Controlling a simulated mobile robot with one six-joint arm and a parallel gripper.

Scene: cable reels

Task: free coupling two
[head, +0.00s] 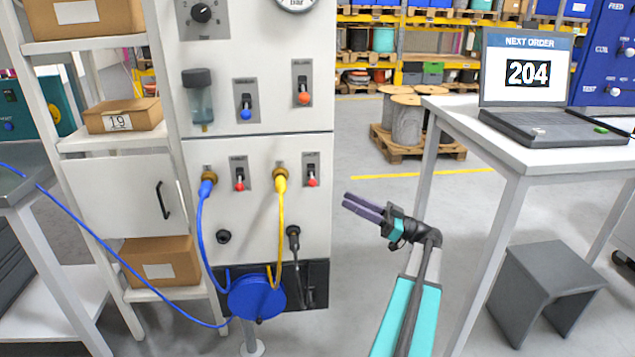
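A white panel (260,232) carries two brass couplings side by side. A blue hose (199,225) is plugged into the left coupling (208,176). A yellow hose (280,225) is plugged into the right coupling (280,172). Small labels sit above them, too small to read surely. A red-tipped lever stands right of each coupling: the left lever (239,181) and the right lever (312,177), both tips low. My gripper (346,202) is right of the panel, pointing left, clear of both hoses. Its two dark fingers lie close together, with nothing visible between them.
A blue reel (256,297) hangs below the panel beside a black cable plug (293,232). Above are a blue-tipped lever (245,108) and another red-tipped lever (303,93). A white table (560,158) with a laptop (530,90) reading 204 stands right; a grey stool (545,285) is below.

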